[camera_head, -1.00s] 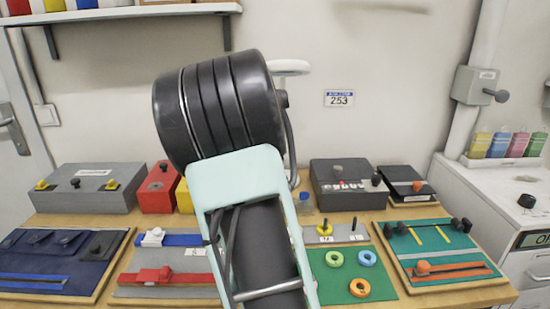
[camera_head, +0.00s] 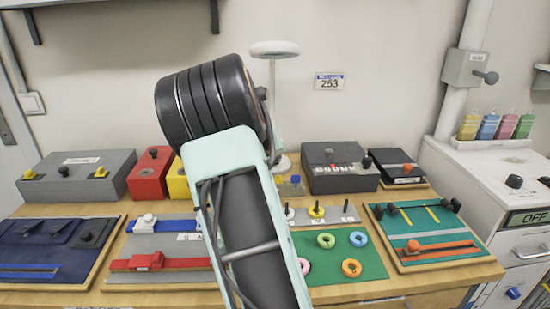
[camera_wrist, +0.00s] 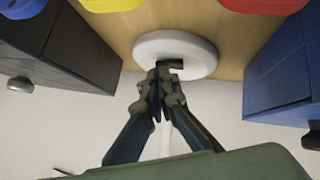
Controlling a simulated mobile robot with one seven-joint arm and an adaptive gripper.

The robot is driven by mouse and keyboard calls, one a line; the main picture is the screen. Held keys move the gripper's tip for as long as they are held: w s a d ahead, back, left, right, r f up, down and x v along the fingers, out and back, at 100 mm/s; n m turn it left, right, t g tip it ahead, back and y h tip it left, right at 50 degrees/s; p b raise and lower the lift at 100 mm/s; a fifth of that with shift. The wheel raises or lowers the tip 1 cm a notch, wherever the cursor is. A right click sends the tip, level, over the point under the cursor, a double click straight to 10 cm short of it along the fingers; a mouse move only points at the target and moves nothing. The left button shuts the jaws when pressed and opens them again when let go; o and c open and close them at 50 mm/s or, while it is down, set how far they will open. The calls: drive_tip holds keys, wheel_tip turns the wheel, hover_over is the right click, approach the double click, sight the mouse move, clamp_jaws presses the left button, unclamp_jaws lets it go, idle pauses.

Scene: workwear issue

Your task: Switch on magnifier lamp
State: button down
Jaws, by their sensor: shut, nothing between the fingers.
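The magnifier lamp has a white ring head (camera_head: 274,48) on a thin post above the back of the table, in the head view. Its round white base (camera_head: 283,163) is partly hidden behind my arm. In the wrist view the lamp base (camera_wrist: 203,58) stands on the wood, with the white post running down the picture behind my fingers. My gripper (camera_wrist: 162,75) is shut and empty, its tips overlapping the base's edge. A small black part (camera_wrist: 176,63) shows at the tips; I cannot tell whether it is a switch or whether I touch it. In the head view my arm hides the fingers.
A dark grey box with knobs (camera_head: 340,181) stands right of the lamp. A red box (camera_head: 150,178) and a yellow box (camera_head: 178,184) stand left. In the wrist view a dark box (camera_wrist: 62,55) and a blue box (camera_wrist: 282,75) flank my gripper.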

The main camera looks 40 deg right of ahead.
drive_tip(key=shift+s+d+f+b, duration=0.1)
drive_tip(key=shift+d+f+b, duration=0.05)
drive_tip(key=shift+f+b, duration=0.3)
drive_tip(key=shift+r, duration=0.25)
drive_tip(key=shift+f, duration=0.1)
drive_tip(key=shift+a, duration=0.3)
drive_tip(key=shift+w+a+b, duration=0.3)
drive_tip(key=shift+w+a, duration=0.1)
drive_tip(key=shift+a, duration=0.05)
drive_tip(key=r+p, duration=0.2)
drive_tip(key=r, duration=0.1)
drive_tip(key=a+r, duration=0.1)
drive_tip(key=shift+w+r+p, duration=0.35)
drive_tip(key=shift+w+p, duration=0.05)
drive_tip(key=b+v, duration=0.1)
drive_tip(key=v, duration=0.8)
drive_tip(key=shift+s+a, duration=0.25)
drive_tip(key=shift+a, duration=0.1)
